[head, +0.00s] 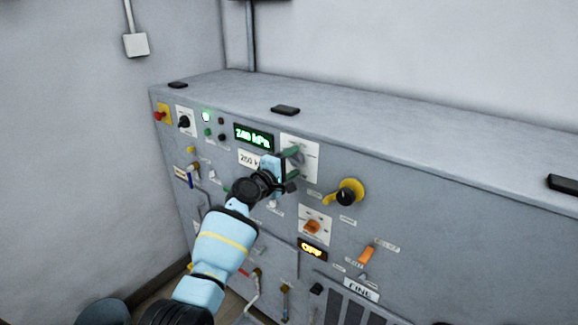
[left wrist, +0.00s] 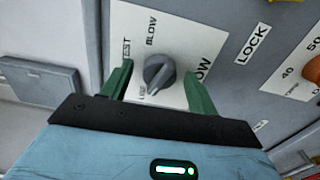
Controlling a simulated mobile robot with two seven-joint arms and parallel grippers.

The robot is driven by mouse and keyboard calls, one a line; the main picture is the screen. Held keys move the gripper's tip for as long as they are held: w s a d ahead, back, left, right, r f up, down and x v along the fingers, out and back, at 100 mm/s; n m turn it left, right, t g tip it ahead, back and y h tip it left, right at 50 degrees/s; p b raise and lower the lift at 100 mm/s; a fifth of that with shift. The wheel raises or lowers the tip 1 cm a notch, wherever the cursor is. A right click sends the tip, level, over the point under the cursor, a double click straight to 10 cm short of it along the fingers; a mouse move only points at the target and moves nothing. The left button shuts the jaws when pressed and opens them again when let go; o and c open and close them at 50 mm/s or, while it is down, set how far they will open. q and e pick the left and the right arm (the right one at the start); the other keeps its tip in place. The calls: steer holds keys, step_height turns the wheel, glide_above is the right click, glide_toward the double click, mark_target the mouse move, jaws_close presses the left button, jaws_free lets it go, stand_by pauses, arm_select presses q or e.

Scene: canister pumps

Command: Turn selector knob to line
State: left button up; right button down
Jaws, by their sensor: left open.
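The selector knob (left wrist: 159,72) is a grey round knob with a raised grip on a white plate (left wrist: 150,25). The plate carries the words TEST and BLOW and other labels that are partly hidden. The grip's lighter end points toward the lower left in the left wrist view. My left gripper (left wrist: 160,80) is open, with one green finger on each side of the knob and a visible gap to it on both sides. In the head view my left gripper (head: 293,163) is in front of the white plate (head: 311,150) and hides the knob. My right gripper is out of view.
A green display (head: 253,137) reading 240 kPa is left of the plate. A yellow and black knob (head: 346,193) is to its right, and an orange knob (head: 312,227) is below. The grey panel's top (head: 400,130) carries a few small black parts.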

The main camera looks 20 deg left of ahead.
arm_select(q)
steer(key=v, duration=0.7)
steer(key=shift+s+a, duration=0.15)
steer(key=shift+s, duration=0.2)
steer(key=s+f+m+g+y, duration=0.2)
steer(key=s+f+m, duration=0.2)
steer(key=s+f, duration=0.75)
steer(key=s+f+m+g+y, duration=0.15)
steer(key=s+f+m, duration=0.25)
steer(key=s+f, duration=0.8)
steer(key=s+d+f+m+g, duration=0.1)
steer(key=s+f+m, duration=0.3)
steer(key=s, duration=0.7)
steer(key=s+d+f+m+g, duration=0.2)
steer(key=s+f, duration=0.5)
steer(key=s, duration=0.4)
steer(key=shift+f+m+g+y, duration=0.4)
steer(key=shift+m+g+y, duration=0.05)
steer(key=shift+m, duration=0.75)
